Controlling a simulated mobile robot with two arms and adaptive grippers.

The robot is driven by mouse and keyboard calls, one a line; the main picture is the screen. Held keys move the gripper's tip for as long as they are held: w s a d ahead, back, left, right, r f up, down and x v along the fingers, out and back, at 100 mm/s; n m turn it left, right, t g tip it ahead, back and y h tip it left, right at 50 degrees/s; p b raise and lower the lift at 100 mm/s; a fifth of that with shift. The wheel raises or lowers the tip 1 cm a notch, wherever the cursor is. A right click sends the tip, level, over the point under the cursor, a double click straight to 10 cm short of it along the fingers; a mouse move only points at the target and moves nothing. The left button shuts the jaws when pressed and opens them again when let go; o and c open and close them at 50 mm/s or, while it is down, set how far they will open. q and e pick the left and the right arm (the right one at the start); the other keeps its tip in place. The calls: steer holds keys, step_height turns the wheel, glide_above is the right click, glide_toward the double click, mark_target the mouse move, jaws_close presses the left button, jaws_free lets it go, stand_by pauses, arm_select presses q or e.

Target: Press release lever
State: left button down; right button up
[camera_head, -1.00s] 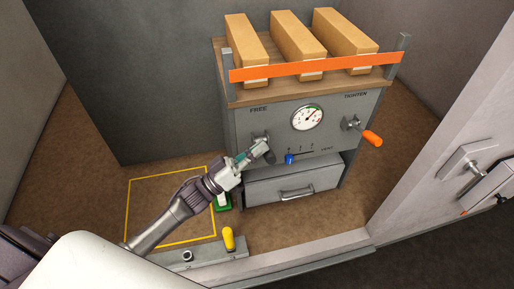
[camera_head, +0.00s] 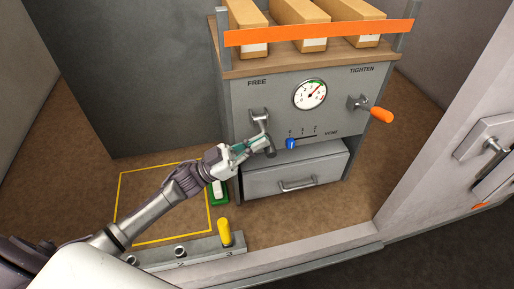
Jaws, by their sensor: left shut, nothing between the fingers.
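The lever under the word FREE (camera_head: 260,118) is a grey metal arm on the left of the grey cabinet front. It hangs down to a dark grip (camera_head: 270,152). My left gripper (camera_head: 262,144) is shut and empty. Its fingertips are at the lever's lower part, close to the dark grip; whether they touch it I cannot tell. The fingers hide part of the lever. My right gripper is not in view.
The cabinet has a round gauge (camera_head: 310,94), an orange-handled lever (camera_head: 378,114) under TIGHTEN, a blue vent slider (camera_head: 291,143) and a drawer (camera_head: 296,174). Boxes (camera_head: 306,20) stand on top behind an orange bar. A yellow peg (camera_head: 224,232) stands on a low rail in front.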

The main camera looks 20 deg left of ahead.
arm_select(q)
steer(key=shift+f+m+g+h+b, duration=0.2)
steer(key=shift+f+m+g+b, duration=0.3)
steer(key=shift+m+g+b, duration=0.4)
steer(key=shift+f+m+g+h+b, duration=0.2)
steer(key=shift+f+m+g+b, duration=0.3)
steer(key=shift+m+b, duration=0.45)
steer(key=shift+f+m+g+h+b, duration=0.2)
steer(key=shift+f+m+g+b, duration=0.4)
steer(key=shift+m, duration=0.55)
step_height(320, 180, up, 10)
steer(key=shift+r, duration=0.2)
steer(key=shift+d, duration=0.1)
